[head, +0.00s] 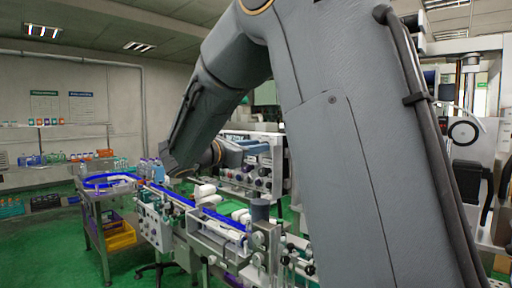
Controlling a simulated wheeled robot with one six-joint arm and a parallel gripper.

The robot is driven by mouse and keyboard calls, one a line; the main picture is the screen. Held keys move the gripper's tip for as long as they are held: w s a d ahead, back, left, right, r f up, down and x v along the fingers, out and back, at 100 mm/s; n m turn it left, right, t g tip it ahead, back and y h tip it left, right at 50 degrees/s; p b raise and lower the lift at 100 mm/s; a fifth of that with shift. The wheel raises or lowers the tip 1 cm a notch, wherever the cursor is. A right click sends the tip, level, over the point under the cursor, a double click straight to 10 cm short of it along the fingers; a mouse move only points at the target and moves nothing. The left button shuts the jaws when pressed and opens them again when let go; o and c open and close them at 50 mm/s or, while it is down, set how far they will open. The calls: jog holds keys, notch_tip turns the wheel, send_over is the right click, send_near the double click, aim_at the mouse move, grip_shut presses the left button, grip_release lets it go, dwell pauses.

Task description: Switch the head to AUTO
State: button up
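The sleeve applicator line (165,225) stands in the middle of the view, with a blue-edged conveyor (178,198) running along it. A light panel with several dark round knobs (258,182) shows behind the conveyor, partly covered by my arm. I cannot tell which part is the head's selector or how it is set; no AUTO marking is readable. My arm (345,170) rises large across the right half and bends down to its wrist (212,154) near the panel. I cannot make out my gripper's fingers.
A round feed table (108,184) with a blue rim stands at the left, a yellow crate (120,236) beneath it. Shelves with bottles (38,160) line the far wall. A tall white machine (468,130) stands at the right. The green floor (45,255) is open at the left front.

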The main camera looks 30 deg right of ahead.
grip_shut()
jog(key=shift+b, duration=0.35)
jog(key=m+b, duration=0.9)
jog(key=b, duration=0.5)
jog(key=shift+f+b, duration=0.1)
jog(key=shift+b, duration=0.2)
jog(key=shift+s, duration=0.1)
jog(key=o, duration=0.5)
grip_release()
jog(key=shift+o, duration=0.2)
